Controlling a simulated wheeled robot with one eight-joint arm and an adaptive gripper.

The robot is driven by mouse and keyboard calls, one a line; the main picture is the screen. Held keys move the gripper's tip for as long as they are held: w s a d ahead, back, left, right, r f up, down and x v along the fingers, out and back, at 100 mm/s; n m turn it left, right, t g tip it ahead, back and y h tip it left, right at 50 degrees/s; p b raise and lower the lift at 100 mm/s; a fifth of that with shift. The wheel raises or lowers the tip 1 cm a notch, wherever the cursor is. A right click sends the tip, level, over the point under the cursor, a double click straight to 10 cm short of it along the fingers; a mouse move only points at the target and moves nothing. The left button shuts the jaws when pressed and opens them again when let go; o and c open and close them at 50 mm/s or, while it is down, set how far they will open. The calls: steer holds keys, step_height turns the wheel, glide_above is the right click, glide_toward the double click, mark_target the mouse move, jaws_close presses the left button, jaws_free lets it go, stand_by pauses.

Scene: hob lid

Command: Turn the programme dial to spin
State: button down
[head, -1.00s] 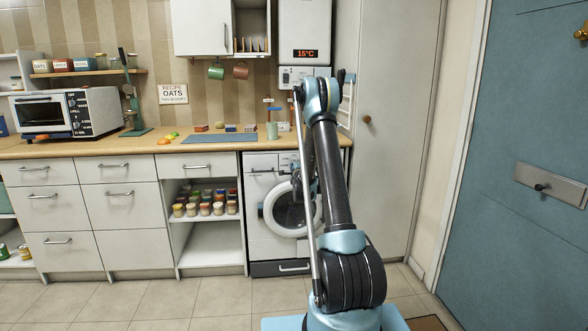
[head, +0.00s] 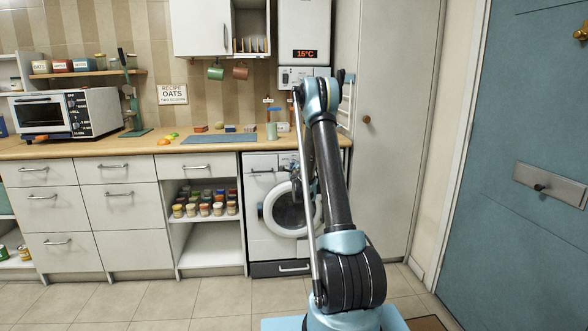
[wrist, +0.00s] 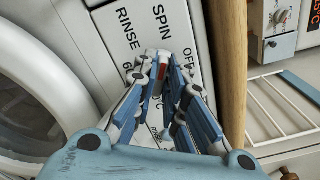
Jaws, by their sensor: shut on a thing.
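The washing machine (head: 262,240) stands under the right end of the worktop. Its panel (wrist: 110,20) fills the upper middle of the wrist view, with RINSE, SPIN and OFF labels and partly covered temperature labels. My gripper (wrist: 165,64) is shut on the programme dial (wrist: 158,56), with a fingertip on each side. A pale end of the dial with a red mark shows between the fingertips, just below the SPIN label (wrist: 160,18). The rest of the dial is hidden by the fingers, so its exact setting is hard to tell. In the head view my arm hides the dial.
The round machine door (wrist: 30,90) is at the left of the wrist view. A wooden edge (wrist: 232,70) runs close along the right of my gripper, with a white rack (wrist: 285,110) beyond. The floor (head: 225,300) before the cabinets is clear.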

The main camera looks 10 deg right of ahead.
steer(key=c, duration=1.7)
jaws_free()
steer(key=shift+a+f, duration=0.15)
steer(key=shift+a, duration=0.35)
steer(key=shift+o, duration=0.2)
steer(key=shift+d, duration=0.15)
steer(key=s, duration=1.2)
steer(key=shift+d, duration=0.2)
